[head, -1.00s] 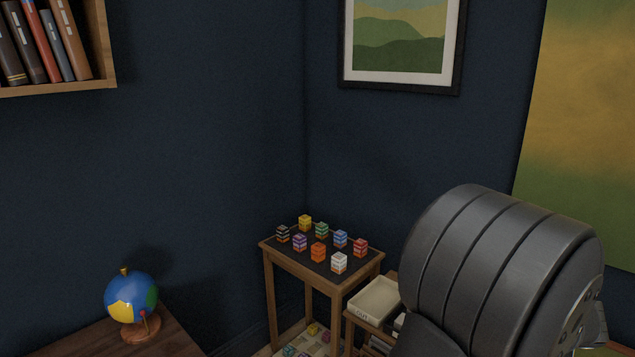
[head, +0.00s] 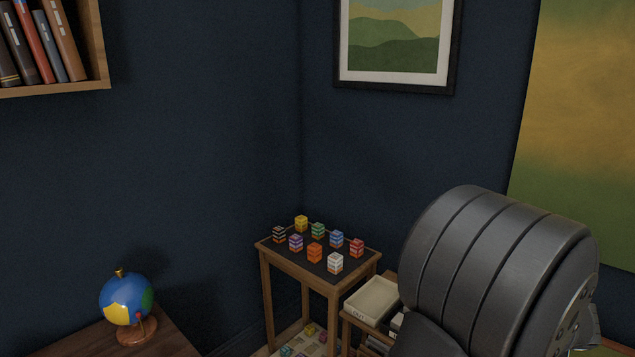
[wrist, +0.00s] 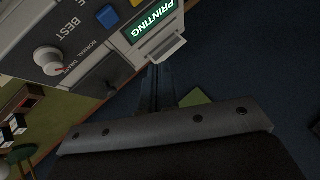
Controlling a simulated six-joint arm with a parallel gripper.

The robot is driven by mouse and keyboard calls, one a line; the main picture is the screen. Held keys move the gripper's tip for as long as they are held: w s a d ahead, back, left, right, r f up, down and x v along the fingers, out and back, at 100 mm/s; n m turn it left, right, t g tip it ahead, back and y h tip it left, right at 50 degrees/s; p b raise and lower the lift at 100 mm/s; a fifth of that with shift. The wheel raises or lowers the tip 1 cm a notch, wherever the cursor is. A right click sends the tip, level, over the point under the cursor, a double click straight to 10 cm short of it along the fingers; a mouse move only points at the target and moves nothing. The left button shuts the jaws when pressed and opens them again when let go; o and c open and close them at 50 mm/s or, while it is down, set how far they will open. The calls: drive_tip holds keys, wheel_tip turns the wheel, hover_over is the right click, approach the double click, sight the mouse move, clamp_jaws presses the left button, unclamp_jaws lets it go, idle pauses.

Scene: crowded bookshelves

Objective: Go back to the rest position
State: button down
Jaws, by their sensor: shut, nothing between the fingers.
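My gripper (wrist: 158,88) shows in the wrist view as narrow dark fingers close together beyond a dark bolted bracket. It is shut with nothing visible between the fingers. A pale machine with a dial and a green "PRINTING" display (wrist: 152,22) fills the upper left of that view, close by the fingers; whether they touch it I cannot tell. In the head view a big grey ribbed link of my arm (head: 490,275) fills the lower right, and my gripper is not visible there.
A small wooden table (head: 300,264) holds several striped blocks, with a cream tray (head: 371,300) to its right. A globe (head: 127,299) stands on a dark wooden top at lower left. A bookshelf (head: 108,45) is at upper left.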

drive_tip(key=a+f+n+g+y, duration=0.1)
drive_tip(key=a, duration=0.1)
drive_tip(key=w+a+f+n+g+y, duration=0.1)
drive_tip(key=a+n, duration=0.1)
drive_tip(key=a, duration=0.1)
drive_tip(key=a+f+n+g, duration=0.1)
drive_tip(key=a+f+n, duration=0.1)
drive_tip(key=shift+w+a+f+y, duration=0.1)
drive_tip(key=shift+w+a+y, duration=0.2)
drive_tip(key=shift+a+y, duration=0.1)
drive_tip(key=s+a+f+n+g+h, duration=0.3)
drive_tip(key=a+n+h, duration=0.4)
drive_tip(key=n, duration=0.3)
drive_tip(key=s+a+f+n+g+h, duration=0.3)
drive_tip(key=s+a+n+g+h, duration=0.2)
drive_tip(key=n, duration=0.6)
drive_tip(key=shift+s+a+f+g+h, duration=0.35)
drive_tip(key=shift+a+g+h, duration=0.85)
drive_tip(key=shift+a+h, duration=0.7)
drive_tip(key=shift+a, duration=0.1)
idle(2.8)
